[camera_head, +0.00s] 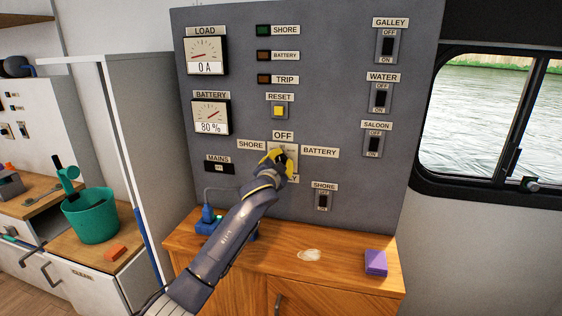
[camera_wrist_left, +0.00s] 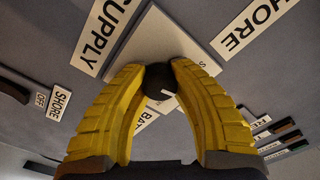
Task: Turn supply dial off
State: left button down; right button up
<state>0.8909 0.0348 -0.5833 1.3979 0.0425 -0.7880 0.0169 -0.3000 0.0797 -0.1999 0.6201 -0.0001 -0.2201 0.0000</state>
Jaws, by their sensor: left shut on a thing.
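The supply dial's pale plate (camera_head: 290,151) is on the grey panel, with OFF above, SHORE at the left and BATTERY at the right. The SUPPLY label below is mostly hidden by my arm. My left gripper (camera_head: 278,157) is at the dial. In the left wrist view its yellow fingers (camera_wrist_left: 160,85) are shut on the dark dial knob (camera_wrist_left: 157,77), one on each side. A small white mark shows on the knob, but I cannot tell for sure which position it points to. My right gripper is not in view.
The panel (camera_head: 235,70) also bears a yellow reset button (camera_head: 280,111), meters and several switches. Below, the wooden counter (camera_head: 345,283) holds a blue plug (camera_head: 208,214) and a purple block (camera_head: 376,262). A teal bucket (camera_head: 90,220) stands at the left.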

pick_arm(q)
jog(key=shift+r+m, duration=0.1)
jog(key=shift+m, duration=1)
jog(key=c, duration=1)
grip_release()
jog(key=shift+o, duration=0.2)
jog(key=v, duration=1.2)
